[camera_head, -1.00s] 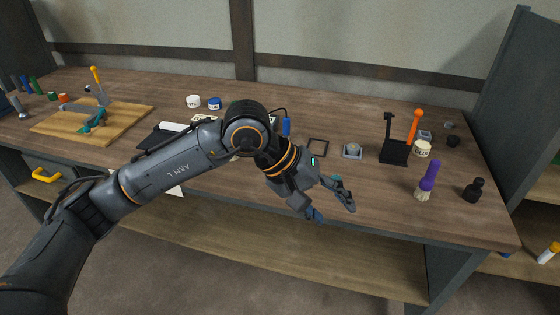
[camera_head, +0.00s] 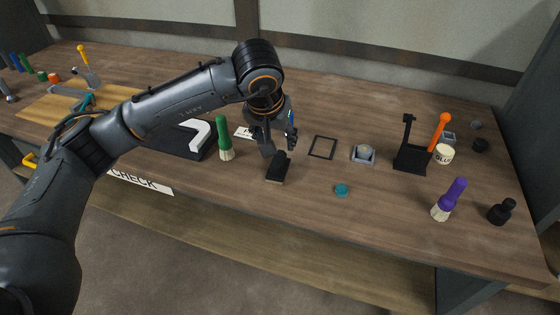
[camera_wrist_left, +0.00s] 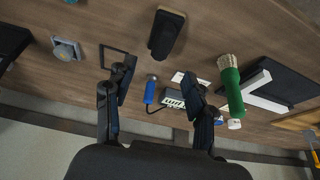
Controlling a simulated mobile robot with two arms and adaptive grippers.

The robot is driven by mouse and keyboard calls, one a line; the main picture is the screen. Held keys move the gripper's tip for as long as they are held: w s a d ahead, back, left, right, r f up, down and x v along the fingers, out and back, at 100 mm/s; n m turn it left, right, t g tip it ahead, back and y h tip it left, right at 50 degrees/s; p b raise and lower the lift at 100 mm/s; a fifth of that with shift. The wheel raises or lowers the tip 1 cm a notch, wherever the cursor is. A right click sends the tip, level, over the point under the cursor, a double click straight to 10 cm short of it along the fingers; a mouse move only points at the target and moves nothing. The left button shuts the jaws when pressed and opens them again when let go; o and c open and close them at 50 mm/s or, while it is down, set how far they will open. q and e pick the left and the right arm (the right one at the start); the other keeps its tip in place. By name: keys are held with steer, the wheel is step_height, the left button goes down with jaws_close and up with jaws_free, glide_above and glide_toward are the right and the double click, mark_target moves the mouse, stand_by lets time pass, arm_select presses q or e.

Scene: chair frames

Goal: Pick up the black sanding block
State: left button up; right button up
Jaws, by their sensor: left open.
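The black sanding block (camera_head: 277,172) lies on the workbench near the middle of the head view, with a dark raised grip on top and a pale lower edge. It also shows in the left wrist view (camera_wrist_left: 166,36), above the gap between the fingers. My left gripper (camera_head: 281,146) is open and empty, just above and behind the block, apart from it as far as I can tell. Its two spread fingers also show in the left wrist view (camera_wrist_left: 153,80). My right gripper is in neither view.
A green-handled brush (camera_head: 223,138) stands left of the block, beside a black case (camera_head: 190,142). A thin black frame (camera_head: 322,147), a grey holder (camera_head: 363,154) and a teal disc (camera_head: 342,190) lie to the right. The bench in front of the block is clear.

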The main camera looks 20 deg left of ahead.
mark_target(278, 157)
arm_select(q)
steer(key=x, duration=0.4)
steer(key=shift+f, duration=0.15)
steer(key=shift+w+f, duration=0.15)
steer(key=shift+f, duration=0.15)
steer(key=shift+w+f+p, duration=0.1)
steer(key=shift+f+p, duration=0.1)
steer(key=shift+p, duration=0.1)
steer(key=p+x, duration=0.1)
steer(key=x, duration=0.3)
steer(key=shift+a+f, duration=0.2)
steer(key=shift+w+f, duration=0.1)
steer(key=shift+f, duration=0.1)
steer(key=shift+c, duration=0.8)
jaws_close()
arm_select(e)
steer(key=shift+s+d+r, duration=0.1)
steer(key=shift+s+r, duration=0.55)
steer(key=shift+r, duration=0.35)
